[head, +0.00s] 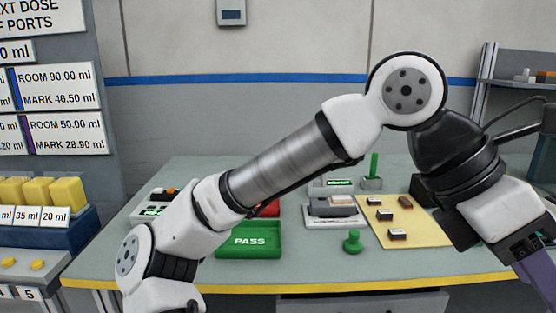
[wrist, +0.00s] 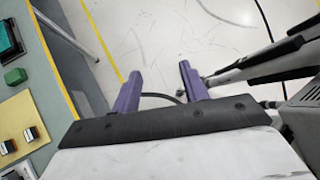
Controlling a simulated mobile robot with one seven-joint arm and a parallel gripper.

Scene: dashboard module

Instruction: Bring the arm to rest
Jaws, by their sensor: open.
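My arm reaches across the head view from lower left, over the bench, and bends down at the right. My gripper shows in the wrist view (wrist: 160,74), with two purple fingers apart and nothing between them. It hangs over the floor beside the bench. In the head view only part of it shows at the lower right edge, and its fingertips are out of frame.
The bench (head: 420,262) holds a green PASS tray (head: 250,252), a red tray partly hidden by my arm, a yellow mat (head: 425,236) with several small blocks, and a green knob (head: 352,242). A shelf rack (head: 515,85) stands at right. Open floor (wrist: 150,35) lies beyond the fingers.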

